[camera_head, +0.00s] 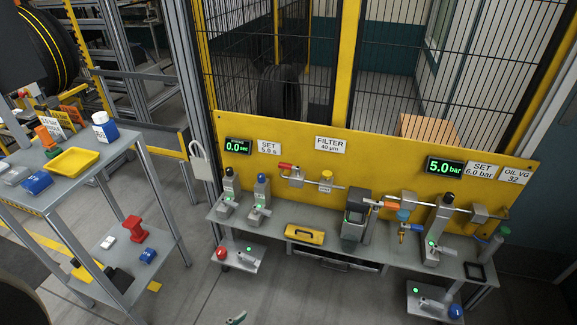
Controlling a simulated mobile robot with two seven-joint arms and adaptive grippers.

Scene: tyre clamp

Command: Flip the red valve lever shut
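The red valve lever (286,166) is small and sits on the left part of the pipework on the yellow panel (400,170). It looks roughly level, lying along the pipe just left of a silver fitting (297,175). The lever is too small for me to tell its exact angle against the pipe. Nothing covers it.
Green displays (238,146) and (445,167) read 0.0 bar and 5.0 bar. An orange lever (391,205) sits further right. A trolley (95,178) stands left; open floor lies between.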

